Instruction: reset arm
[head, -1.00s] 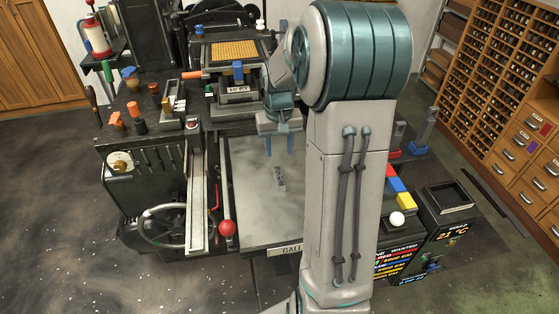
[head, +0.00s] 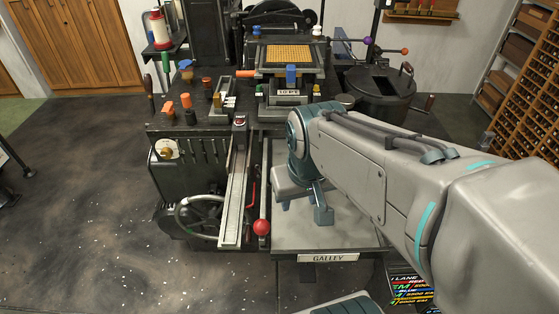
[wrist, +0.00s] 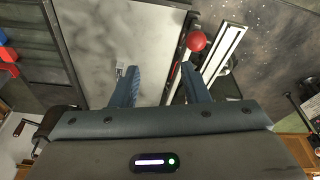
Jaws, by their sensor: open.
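My gripper (head: 303,207) hangs over the grey galley plate (head: 345,237) in the head view, below my forearm, which reaches in from the right. In the wrist view the two blue-grey fingers of my gripper (wrist: 161,88) stand wide apart with nothing between them. The galley plate (wrist: 150,35) lies beneath them. My arm hides part of the plate in the head view.
A red ball knob (head: 262,227) stands left of the plate, beside a long metal rail (head: 236,195). The casting machine, with a wooden-topped part (head: 290,56), stands behind. A black pot (head: 380,90) is at the back right. Open floor lies at the left.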

